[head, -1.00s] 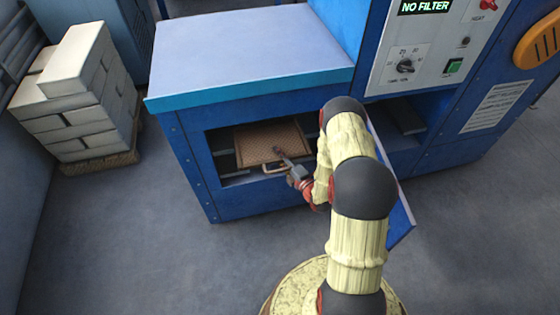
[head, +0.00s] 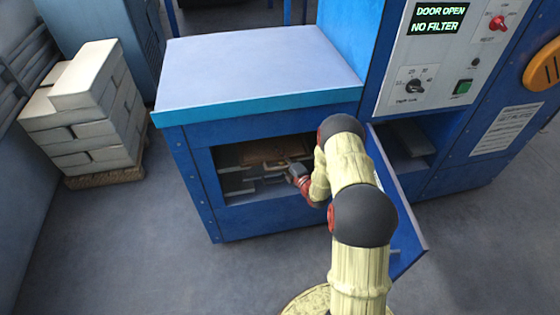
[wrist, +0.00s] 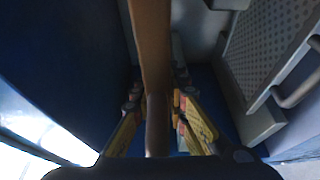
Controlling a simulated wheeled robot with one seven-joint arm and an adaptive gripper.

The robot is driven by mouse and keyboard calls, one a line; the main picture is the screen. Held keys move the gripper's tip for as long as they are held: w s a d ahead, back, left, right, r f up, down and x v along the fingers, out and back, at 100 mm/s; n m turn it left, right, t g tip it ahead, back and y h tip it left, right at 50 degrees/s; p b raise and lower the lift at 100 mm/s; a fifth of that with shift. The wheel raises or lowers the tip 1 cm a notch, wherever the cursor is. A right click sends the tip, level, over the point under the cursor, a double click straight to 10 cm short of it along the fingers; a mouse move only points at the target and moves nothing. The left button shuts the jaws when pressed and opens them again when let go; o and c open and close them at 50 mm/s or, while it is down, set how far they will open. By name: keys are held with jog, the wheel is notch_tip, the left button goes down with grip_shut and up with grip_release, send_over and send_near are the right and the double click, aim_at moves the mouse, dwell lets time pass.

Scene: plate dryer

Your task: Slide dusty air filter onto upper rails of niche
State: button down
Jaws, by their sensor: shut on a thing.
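The dusty air filter (head: 245,154) is a flat brown panel, now mostly inside the dark niche (head: 232,190) in the blue cabinet. Its front edge and handle face the opening. In the wrist view a brown bar of it (wrist: 150,60) runs between my fingers. My gripper (head: 294,172) is at the niche opening, shut on the filter's front handle. It also shows in the wrist view (wrist: 158,108). Pale rails (head: 236,186) show on the niche's left side, below the filter. Whether the filter rests on the upper rails cannot be told.
An open blue door (head: 398,205) hangs at the right of the niche, close to my arm. A second recess (head: 408,145) lies farther right. The panel display (head: 438,20) reads "DOOR OPEN" and "NO FILTER". Stacked pale blocks (head: 85,110) stand at left. The floor in front is clear.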

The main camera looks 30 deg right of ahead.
aim_at(274, 139)
jog(key=w+b, duration=0.1)
jog(key=w, duration=0.2)
jog(key=w+d+b, duration=0.1)
jog(key=w, duration=0.2)
jog(key=w+d+b, duration=0.1)
jog(key=w, duration=0.1)
jog(key=shift+w+d, duration=0.25)
jog(key=shift+w, duration=0.15)
jog(key=shift+f+b, duration=0.9)
jog(key=shift+f, duration=0.2)
jog(key=c, duration=1.7)
grip_release()
jog(key=shift+s, duration=0.1)
jog(key=shift+f, duration=0.15)
jog(key=s, duration=0.8)
jog(key=s+d, duration=0.1)
jog(key=s, duration=0.3)
